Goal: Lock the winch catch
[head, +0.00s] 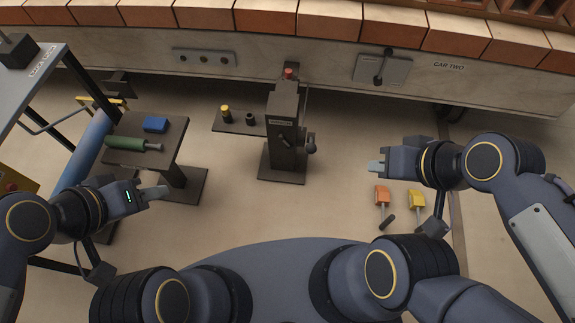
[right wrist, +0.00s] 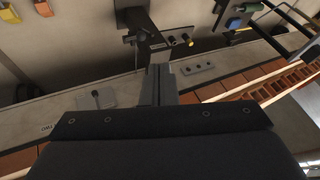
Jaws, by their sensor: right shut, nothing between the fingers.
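A dark winch post (head: 284,125) stands upright on a base plate at the middle of the head view, with a red cap (head: 289,73) on top and a small label on its front. A dark handle (head: 311,145) sticks out on its right side; which part is the catch I cannot tell. The post also shows in the right wrist view (right wrist: 137,22), upside down. My right gripper (head: 374,167) is shut and empty, to the right of the post and apart from it; its fingers show in the right wrist view (right wrist: 157,88). My left gripper (head: 162,192) is left of the post, near the small table.
A side shelf (head: 238,124) by the post bears a yellow-topped peg and a dark peg. A small table (head: 172,133) holds a blue block and a green cylinder. A lever panel (head: 382,69) is on the back wall.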

